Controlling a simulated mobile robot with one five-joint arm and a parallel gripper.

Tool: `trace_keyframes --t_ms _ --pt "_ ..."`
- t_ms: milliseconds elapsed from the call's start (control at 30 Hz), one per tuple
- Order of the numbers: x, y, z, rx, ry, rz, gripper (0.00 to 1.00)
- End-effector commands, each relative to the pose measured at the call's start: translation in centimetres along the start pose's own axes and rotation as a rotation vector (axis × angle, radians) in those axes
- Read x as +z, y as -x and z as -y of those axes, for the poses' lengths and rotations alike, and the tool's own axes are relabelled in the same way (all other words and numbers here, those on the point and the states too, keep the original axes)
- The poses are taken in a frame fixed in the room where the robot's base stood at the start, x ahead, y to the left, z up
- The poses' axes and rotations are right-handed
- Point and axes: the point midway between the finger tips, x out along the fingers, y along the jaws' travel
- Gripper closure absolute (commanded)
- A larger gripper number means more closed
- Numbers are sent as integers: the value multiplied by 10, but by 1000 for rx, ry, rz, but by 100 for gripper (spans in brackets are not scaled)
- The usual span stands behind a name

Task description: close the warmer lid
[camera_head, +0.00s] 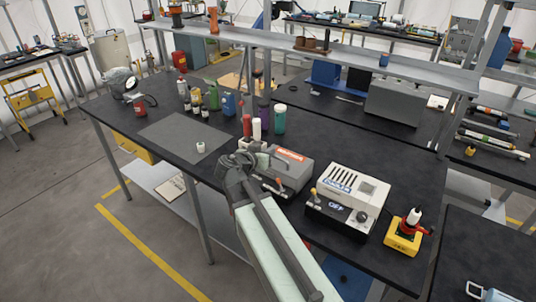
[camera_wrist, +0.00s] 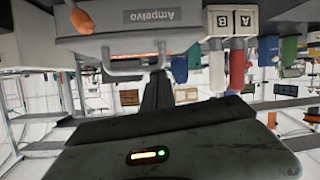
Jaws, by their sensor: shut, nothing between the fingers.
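The warmer appears to be the grey box with a red label (camera_head: 290,167) on the black bench, just right of my gripper (camera_head: 241,163) in the head view. In the wrist view the grey casing (camera_wrist: 165,22) fills the top, with a nameplate and an orange knob (camera_wrist: 82,20). A grey bar handle (camera_wrist: 130,52) runs along it, with a thin orange strip beside it. My gripper (camera_wrist: 159,78) is shut and empty, its tips close to the handle. I cannot tell whether they touch. How far the lid is open is unclear.
A white device (camera_head: 355,188) and a yellow base with a bottle (camera_head: 403,235) stand to the right. A red bottle (camera_head: 247,126) and several other bottles stand behind. A grey mat (camera_head: 170,140) lies left, mostly clear. An overhead shelf (camera_head: 340,60) crosses behind.

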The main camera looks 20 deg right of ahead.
Motion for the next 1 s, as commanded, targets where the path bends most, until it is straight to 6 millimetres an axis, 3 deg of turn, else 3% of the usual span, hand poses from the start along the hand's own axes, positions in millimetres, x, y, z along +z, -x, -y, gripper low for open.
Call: trace_keyframes --t_ms 33,533,667,833,900,1000 --pt "14 3 0 2 -15 35 100" --pt "15 7 3 -5 -11 33 100" --pt "-2 11 1 -5 -7 24 100" --pt "-47 18 -3 -6 8 -8 100" --pt "-19 37 0 -11 9 -9 100" --pt "-7 59 2 -10 9 -9 100"
